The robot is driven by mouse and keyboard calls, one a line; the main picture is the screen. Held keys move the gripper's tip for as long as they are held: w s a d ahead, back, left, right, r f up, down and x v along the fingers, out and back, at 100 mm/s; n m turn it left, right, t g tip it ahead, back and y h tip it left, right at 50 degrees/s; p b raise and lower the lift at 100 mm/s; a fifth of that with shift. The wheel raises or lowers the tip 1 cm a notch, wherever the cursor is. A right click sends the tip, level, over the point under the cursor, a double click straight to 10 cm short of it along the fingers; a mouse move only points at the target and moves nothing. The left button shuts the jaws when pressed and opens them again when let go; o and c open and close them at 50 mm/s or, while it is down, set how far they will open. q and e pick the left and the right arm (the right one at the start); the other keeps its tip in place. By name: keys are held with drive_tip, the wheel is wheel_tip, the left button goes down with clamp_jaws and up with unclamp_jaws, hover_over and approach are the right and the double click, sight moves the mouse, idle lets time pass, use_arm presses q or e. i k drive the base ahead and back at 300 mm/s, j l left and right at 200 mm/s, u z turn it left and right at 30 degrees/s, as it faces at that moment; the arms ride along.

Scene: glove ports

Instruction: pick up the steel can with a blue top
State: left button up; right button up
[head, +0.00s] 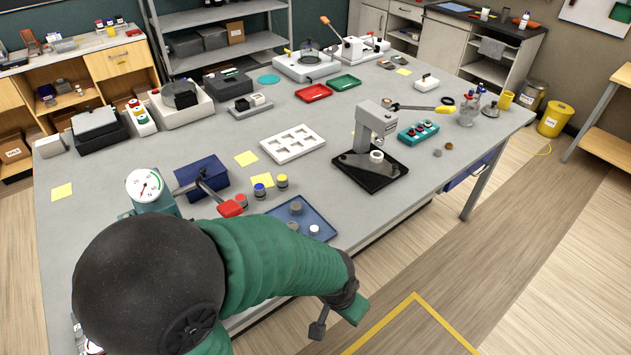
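The steel can with a blue top (260,191) stands upright on the grey table, between a red-topped can (241,201) and a yellow-topped can (282,181). Its top and front are in clear view. My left arm, in a green ribbed sleeve, comes in from the lower left across the table's front edge. Its end, where my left gripper (336,317) is, hangs in front of the table, below and right of the can and well apart from it. I see nothing held there. My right gripper is not in view.
A blue tray (325,228) with small round pieces lies just right of the can. A lever with a red handle (231,208) and blue box (203,172) stand left. A dial gauge (145,184) is further left.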

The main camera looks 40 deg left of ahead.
sight(259, 188)
drive_tip(key=i+l+u, duration=0.15)
drive_tip(key=i, duration=0.25)
drive_tip(key=i+l+u, duration=0.15)
drive_tip(key=i, duration=0.25)
drive_tip(key=i+u, duration=0.1)
drive_tip(key=u, duration=0.7)
drive_tip(key=i+u, duration=0.15)
drive_tip(key=u, duration=0.25)
drive_tip(key=l+u, duration=0.1)
drive_tip(key=u, duration=0.3)
drive_tip(key=i+l+u, duration=0.1)
drive_tip(key=u, duration=0.3)
drive_tip(key=i+u, duration=0.15)
drive_tip(key=u, duration=0.25)
drive_tip(key=i+l+u, duration=0.1)
drive_tip(key=u, duration=0.3)
drive_tip(key=i+l+u, duration=0.1)
drive_tip(key=u, duration=0.35)
drive_tip(key=i+l+u, duration=0.2)
drive_tip(key=u, duration=0.2)
